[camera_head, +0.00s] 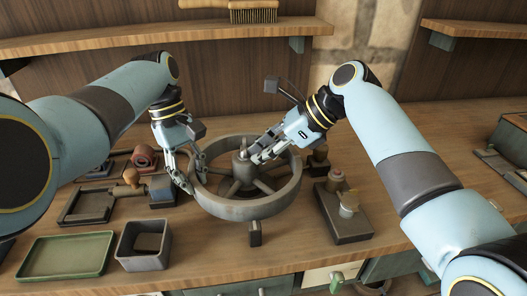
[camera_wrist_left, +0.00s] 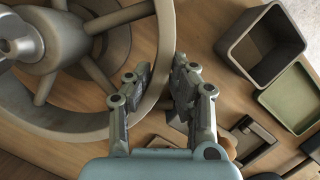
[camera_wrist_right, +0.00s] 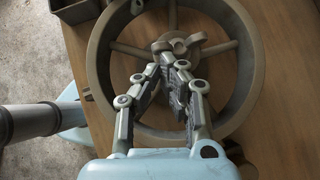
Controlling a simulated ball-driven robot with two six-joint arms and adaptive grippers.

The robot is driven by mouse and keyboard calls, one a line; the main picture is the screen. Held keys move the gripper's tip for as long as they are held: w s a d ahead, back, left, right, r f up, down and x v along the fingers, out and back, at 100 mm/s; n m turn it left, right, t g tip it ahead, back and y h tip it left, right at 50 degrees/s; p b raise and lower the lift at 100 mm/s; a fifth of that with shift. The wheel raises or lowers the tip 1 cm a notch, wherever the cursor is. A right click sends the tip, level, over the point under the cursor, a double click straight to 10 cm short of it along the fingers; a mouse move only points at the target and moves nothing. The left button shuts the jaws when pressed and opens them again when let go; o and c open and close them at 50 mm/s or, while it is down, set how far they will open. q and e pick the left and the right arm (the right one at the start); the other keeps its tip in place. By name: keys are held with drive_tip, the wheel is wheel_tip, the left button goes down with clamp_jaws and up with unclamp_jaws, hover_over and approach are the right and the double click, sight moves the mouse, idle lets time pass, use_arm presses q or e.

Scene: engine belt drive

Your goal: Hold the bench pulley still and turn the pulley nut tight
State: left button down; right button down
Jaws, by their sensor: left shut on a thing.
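The bench pulley (camera_head: 226,209) is a large grey spoked wheel lying flat on the wooden bench. My left gripper (camera_head: 187,181) is shut on its left rim; in the left wrist view the rim (camera_wrist_left: 165,45) passes between the fingers (camera_wrist_left: 158,85). The grey pulley nut (camera_head: 242,157) sits at the hub on top; its rounded lobes show in the right wrist view (camera_wrist_right: 196,39). My right gripper (camera_head: 257,155) reaches in from the right, with its fingertips (camera_wrist_right: 175,62) close together at the nut. I cannot tell whether they grip a lobe.
A green tray (camera_head: 67,275) and a square grey bin (camera_head: 122,261) stand at the front left. Dark holders with parts (camera_head: 88,219) lie behind them. A dark block with small knobs (camera_head: 343,232) stands right of the pulley. A shelf with a brush (camera_head: 252,16) is above.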

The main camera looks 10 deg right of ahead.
use_arm(q)
drive_tip(key=shift+r, duration=0.1)
use_arm(e)
drive_tip(key=shift+s+a+r+m+t+h, duration=0.1)
drive_tip(key=shift+s+a+m+t+h, duration=0.15)
drive_tip(key=shift+m+t, duration=0.3)
drive_tip(key=shift+s+a+m+t+h, duration=0.15)
drive_tip(key=shift+a+m+t, duration=0.15)
drive_tip(key=shift+m, duration=0.35)
idle(0.9)
drive_tip(key=shift+s+a, duration=0.2)
drive_tip(key=shift+a, duration=0.25)
idle(0.9)
idle(0.4)
drive_tip(key=s+d, duration=0.1)
drive_tip(key=d, duration=0.1)
drive_tip(key=s+d, duration=0.1)
drive_tip(key=s, duration=0.1)
drive_tip(key=shift+d+r, duration=0.15)
drive_tip(key=shift+d, duration=0.2)
drive_tip(key=s+v, duration=0.1)
drive_tip(key=v, duration=1.9)
drive_tip(key=shift+a+r, duration=0.2)
drive_tip(key=shift+a, duration=0.1)
use_arm(q)
drive_tip(key=c, duration=1.1)
unclamp_jaws()
